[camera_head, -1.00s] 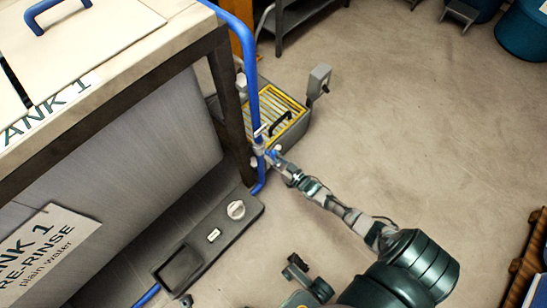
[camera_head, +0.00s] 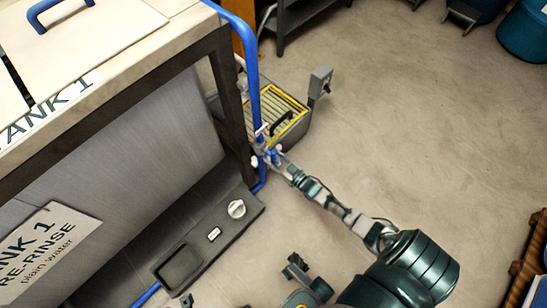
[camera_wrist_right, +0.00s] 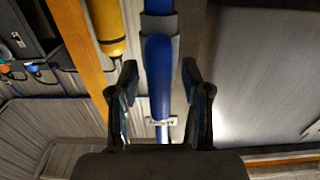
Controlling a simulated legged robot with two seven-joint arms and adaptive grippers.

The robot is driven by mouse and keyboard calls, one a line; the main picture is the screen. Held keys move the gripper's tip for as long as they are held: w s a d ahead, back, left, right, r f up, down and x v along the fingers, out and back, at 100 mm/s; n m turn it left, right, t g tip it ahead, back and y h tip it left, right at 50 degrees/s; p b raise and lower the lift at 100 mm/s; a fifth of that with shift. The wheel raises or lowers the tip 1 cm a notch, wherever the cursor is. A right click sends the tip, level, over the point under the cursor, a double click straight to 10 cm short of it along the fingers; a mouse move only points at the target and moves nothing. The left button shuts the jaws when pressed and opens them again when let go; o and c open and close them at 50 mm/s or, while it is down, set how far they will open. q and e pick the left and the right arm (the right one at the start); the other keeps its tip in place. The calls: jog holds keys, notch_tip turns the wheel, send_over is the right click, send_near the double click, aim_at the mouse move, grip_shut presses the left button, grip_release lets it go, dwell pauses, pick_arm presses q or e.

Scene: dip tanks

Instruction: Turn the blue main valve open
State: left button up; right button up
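A blue vertical pipe (camera_head: 252,85) runs down beside the tank corner. The blue valve (camera_head: 265,152) on its lower part is small and partly hidden by my right gripper (camera_head: 274,155). In the right wrist view, a long blue part (camera_wrist_right: 158,75), which looks like the valve handle or the pipe, passes between the two dark fingers of my right gripper (camera_wrist_right: 159,68). The fingers are apart, with a gap on each side of the blue part.
The Tank 1 frame post (camera_head: 229,100) stands left of the pipe. A grey box with a yellow grate (camera_head: 281,112) sits on the floor behind the valve. A control panel (camera_head: 212,235) with a white knob lies in front of the tank.

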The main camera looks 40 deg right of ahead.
jog(key=shift+r, duration=0.1)
jog(key=s+d, duration=0.1)
jog(key=s, duration=1.1)
jog(key=shift+w, duration=0.1)
